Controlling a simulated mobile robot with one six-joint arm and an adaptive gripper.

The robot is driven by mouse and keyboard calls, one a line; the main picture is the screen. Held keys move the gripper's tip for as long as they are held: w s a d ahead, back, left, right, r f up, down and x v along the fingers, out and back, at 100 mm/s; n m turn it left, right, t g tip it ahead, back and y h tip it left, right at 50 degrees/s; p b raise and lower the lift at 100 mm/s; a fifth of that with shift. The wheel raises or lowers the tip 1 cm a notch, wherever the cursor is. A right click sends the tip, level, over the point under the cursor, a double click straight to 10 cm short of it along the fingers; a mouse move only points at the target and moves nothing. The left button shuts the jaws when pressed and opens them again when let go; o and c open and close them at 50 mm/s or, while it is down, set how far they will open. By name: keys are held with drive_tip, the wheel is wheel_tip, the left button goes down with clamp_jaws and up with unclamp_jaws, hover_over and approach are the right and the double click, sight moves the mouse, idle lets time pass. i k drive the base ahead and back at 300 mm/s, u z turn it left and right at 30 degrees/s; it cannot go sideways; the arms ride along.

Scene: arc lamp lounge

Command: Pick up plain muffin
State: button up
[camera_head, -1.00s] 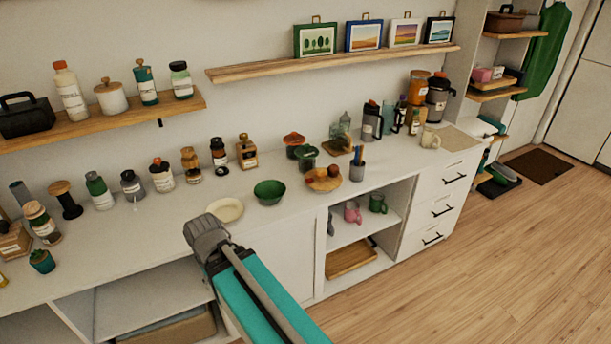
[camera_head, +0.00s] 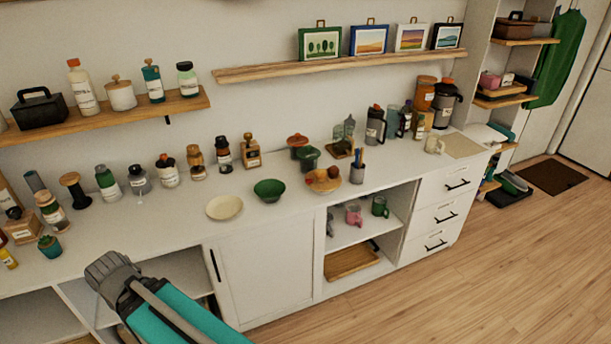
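I cannot make out a plain muffin for certain. A shallow wooden bowl (camera_head: 318,189) on the white counter (camera_head: 300,207) holds small reddish and brown round things, too small to tell apart. A cream plate (camera_head: 224,208) and a green bowl (camera_head: 269,191) stand to its left, and both look empty. My teal arm with its grey joint shows at the lower left, in front of the cabinet. My gripper is not in view.
Several bottles and jars line the counter's left part. A dark red pot (camera_head: 297,146), a green pot (camera_head: 309,158) and a pencil cup (camera_head: 357,172) stand near the wooden bowl.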

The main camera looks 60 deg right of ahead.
sight(320, 174)
drive_tip(key=u, duration=0.35)
drive_tip(key=k, duration=1)
drive_tip(key=z, duration=1.05)
drive_tip(key=i, duration=0.95)
